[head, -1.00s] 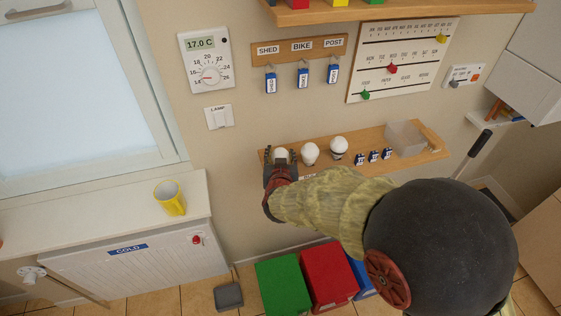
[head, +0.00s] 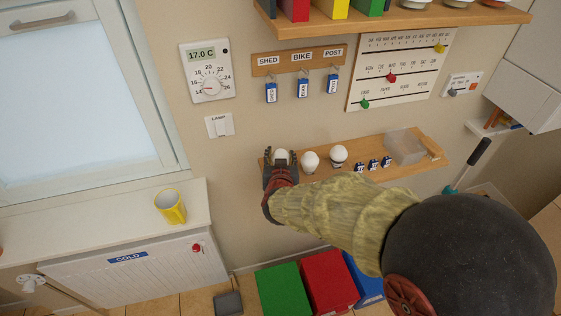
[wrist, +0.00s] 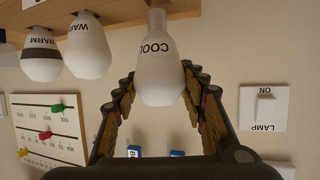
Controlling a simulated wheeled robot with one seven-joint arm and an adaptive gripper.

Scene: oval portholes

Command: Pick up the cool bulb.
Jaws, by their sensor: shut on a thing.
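The cool bulb (wrist: 160,72) is white, with "COOL" printed on it. It stands between the two fingers of my gripper (wrist: 160,88) in the wrist view, where the picture is upside down. The gripper is shut on it. In the head view the bulb (head: 281,155) shows at the left end of the wooden shelf (head: 350,152), with my gripper (head: 281,163) around it. I cannot tell whether its base still touches the shelf.
Two bulbs marked WARM, one plain (wrist: 88,48) and one with a dark band (wrist: 40,55), stand beside it on the shelf. Small blue padlock-like items (head: 373,164) and a clear box (head: 404,146) lie further right. A lamp switch (head: 220,125) is on the wall.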

